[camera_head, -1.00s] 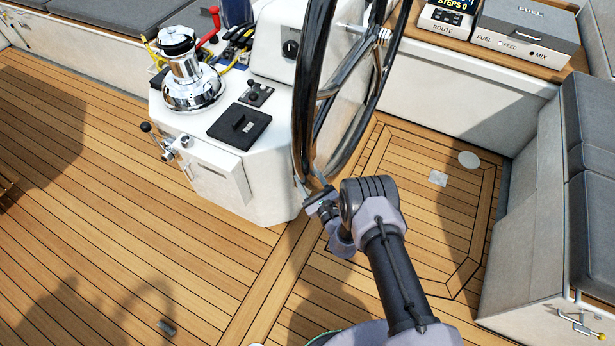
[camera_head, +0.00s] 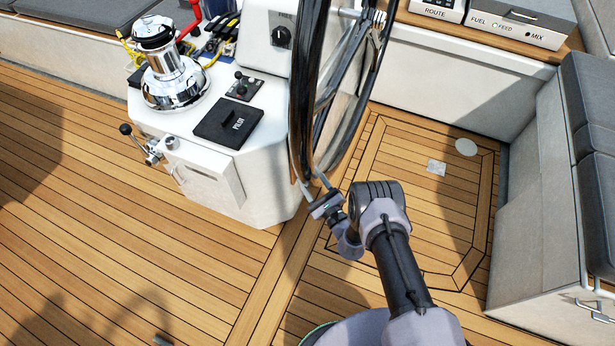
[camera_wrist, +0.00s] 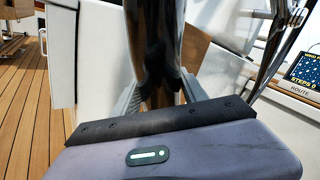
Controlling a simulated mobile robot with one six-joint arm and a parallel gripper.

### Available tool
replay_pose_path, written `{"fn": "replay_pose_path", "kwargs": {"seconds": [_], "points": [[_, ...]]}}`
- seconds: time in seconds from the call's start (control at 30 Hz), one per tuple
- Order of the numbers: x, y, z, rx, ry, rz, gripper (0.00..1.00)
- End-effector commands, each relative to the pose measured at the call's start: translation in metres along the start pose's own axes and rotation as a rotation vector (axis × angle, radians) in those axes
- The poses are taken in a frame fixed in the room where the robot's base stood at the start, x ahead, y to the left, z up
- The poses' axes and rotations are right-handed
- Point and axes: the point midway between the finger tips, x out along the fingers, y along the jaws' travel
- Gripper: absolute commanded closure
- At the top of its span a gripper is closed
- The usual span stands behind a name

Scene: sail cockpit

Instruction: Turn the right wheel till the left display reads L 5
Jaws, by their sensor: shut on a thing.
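The right wheel (camera_head: 307,90) is a large dark, glossy rim with metal spokes, seen nearly edge-on beside the white console. My gripper (camera_head: 318,192) is shut on the lower part of its rim. In the wrist view the dark rim (camera_wrist: 160,60) runs down between my two fingers (camera_wrist: 158,95). The wheel's top is cut off by the head view's upper edge. I see no left display reading in these frames.
The white console (camera_head: 265,185) carries a chrome winch (camera_head: 172,75), a black PILOT cover (camera_head: 228,122) and a side lever (camera_head: 135,137). A ROUTE box (camera_head: 437,10) and a FUEL box (camera_head: 520,25) stand at upper right. A grey-cushioned seat (camera_head: 590,110) is at right.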

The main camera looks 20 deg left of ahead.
Motion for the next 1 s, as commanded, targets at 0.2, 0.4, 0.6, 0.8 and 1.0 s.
{"fn": "replay_pose_path", "kwargs": {"seconds": [0.2, 0.4, 0.6, 0.8, 1.0], "points": [[0.001, 0.003, 0.002, -0.004, -0.002, 0.010, 0.36], [0.001, 0.002, 0.002, -0.003, -0.002, 0.006, 0.32], [-0.005, 0.000, 0.002, -0.001, 0.000, 0.004, 0.32], [-0.047, -0.002, 0.005, 0.001, 0.004, 0.004, 0.32], [-0.106, -0.003, 0.005, 0.001, 0.005, 0.002, 0.32]]}}
